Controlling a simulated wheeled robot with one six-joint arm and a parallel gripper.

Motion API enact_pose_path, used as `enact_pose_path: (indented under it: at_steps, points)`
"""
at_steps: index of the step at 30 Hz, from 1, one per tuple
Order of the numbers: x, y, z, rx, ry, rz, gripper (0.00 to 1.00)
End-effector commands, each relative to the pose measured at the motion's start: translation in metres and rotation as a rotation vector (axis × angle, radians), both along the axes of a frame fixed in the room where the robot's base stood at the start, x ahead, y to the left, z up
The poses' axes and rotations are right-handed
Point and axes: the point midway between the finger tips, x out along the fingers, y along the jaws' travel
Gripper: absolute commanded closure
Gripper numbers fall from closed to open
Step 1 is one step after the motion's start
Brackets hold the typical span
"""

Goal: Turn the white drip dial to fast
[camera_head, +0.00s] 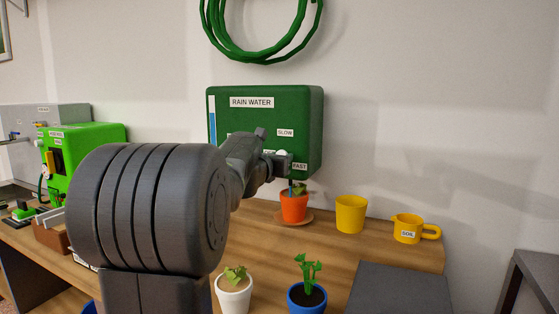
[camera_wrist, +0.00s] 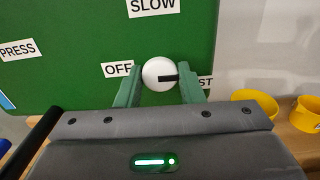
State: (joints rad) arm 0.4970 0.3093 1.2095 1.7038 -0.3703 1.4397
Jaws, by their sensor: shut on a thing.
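The white drip dial (camera_wrist: 157,71) is on the front of the green rain water tank (camera_head: 310,110). In the wrist view its black pointer points right, towards the partly hidden FAST label (camera_wrist: 206,82). The OFF label (camera_wrist: 117,69) is to its left and the SLOW label (camera_wrist: 153,6) above it. My gripper (camera_wrist: 159,76) is shut on the dial, one green finger on each side. In the head view my gripper (camera_head: 281,162) is at the tank's lower right front, and only a small white part of the dial shows.
Below the tank, an orange pot (camera_head: 294,207) with a plant stands on a saucer. A yellow pot (camera_head: 351,214) and a yellow SOIL jug (camera_head: 408,229) stand to its right. A white pot (camera_head: 234,296) and a blue pot (camera_head: 307,299) are nearer. A green hose (camera_head: 262,55) hangs above.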

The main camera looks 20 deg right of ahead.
Motion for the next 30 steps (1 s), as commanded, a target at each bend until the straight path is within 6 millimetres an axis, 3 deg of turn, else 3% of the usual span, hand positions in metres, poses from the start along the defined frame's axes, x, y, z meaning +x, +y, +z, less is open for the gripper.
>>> enact_pose_path:
  at_steps: [11, 12, 15, 24, 30]
  points:
    - [0.000, 0.000, -0.003, 0.006, 0.000, -0.001, 0.88]
    - [0.000, 0.000, -0.003, 0.006, 0.000, -0.001, 0.60]
    - [0.000, 0.000, -0.002, 0.006, 0.000, -0.001, 0.44]
    - [-0.001, 0.001, -0.001, 0.003, -0.002, 0.000, 0.44]
    - [-0.014, 0.017, 0.000, 0.003, -0.003, 0.001, 0.44]
